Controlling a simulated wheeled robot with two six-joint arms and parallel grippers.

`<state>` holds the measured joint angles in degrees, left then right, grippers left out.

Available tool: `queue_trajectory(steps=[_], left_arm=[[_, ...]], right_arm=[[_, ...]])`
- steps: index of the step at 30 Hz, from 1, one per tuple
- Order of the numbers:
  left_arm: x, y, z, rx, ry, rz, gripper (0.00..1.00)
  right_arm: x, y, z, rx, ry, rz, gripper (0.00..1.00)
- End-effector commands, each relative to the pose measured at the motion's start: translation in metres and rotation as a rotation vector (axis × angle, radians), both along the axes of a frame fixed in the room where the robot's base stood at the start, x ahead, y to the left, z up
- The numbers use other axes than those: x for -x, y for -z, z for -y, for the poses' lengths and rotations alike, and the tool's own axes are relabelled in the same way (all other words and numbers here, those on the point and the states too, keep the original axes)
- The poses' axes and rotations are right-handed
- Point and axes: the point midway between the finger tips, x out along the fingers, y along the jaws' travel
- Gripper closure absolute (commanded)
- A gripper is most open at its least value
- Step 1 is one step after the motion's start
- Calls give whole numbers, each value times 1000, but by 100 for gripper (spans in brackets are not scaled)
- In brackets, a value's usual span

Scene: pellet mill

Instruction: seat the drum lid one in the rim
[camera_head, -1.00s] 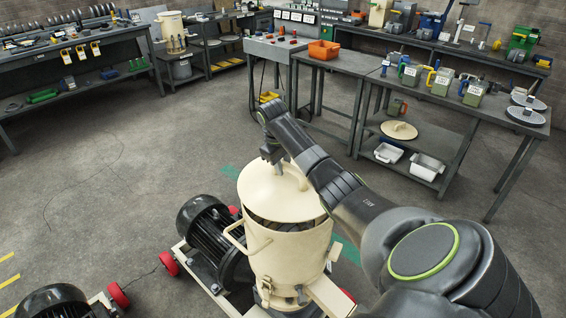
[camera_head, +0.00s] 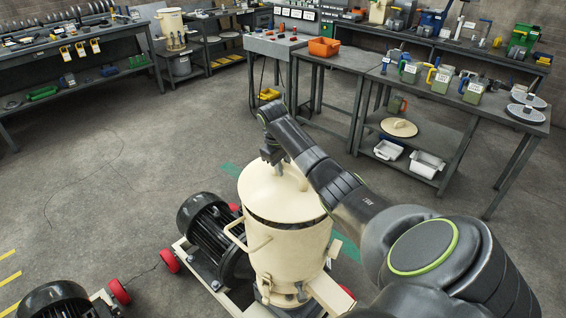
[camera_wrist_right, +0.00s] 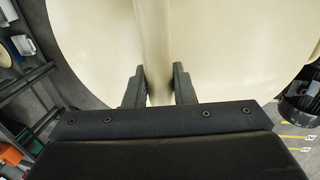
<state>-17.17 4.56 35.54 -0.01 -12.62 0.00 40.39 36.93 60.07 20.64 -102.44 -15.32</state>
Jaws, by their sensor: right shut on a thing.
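The cream drum lid (camera_head: 268,192) lies over the mouth of the cream drum (camera_head: 290,250), close to level. A thin dark line shows between the lid's front edge and the drum's rim (camera_head: 295,226); I cannot tell whether the lid is fully down in the rim. My right gripper (camera_head: 274,157) is above the lid and shut on its handle. In the right wrist view, the two fingers (camera_wrist_right: 159,85) close on the handle bar (camera_wrist_right: 154,45) with the lid's disc (camera_wrist_right: 220,45) behind. My left gripper is not in view.
The drum stands beside a black motor (camera_head: 215,235) on a frame with red wheels. Another cream lid (camera_head: 399,128) lies on the lower shelf of the right-hand table (camera_head: 440,115). A second motor (camera_head: 55,300) is at bottom left. The floor at left is clear.

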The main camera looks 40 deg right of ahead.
Motion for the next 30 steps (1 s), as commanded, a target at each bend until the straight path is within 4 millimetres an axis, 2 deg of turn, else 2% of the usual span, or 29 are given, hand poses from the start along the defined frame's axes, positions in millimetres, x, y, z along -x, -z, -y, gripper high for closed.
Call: queue_trajectory(steps=[14,30], left_arm=[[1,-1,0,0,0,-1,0],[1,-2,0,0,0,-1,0]], right_arm=[[-1,-2,1,4,0,5,100],[-1,10,1,5,0,5,100]])
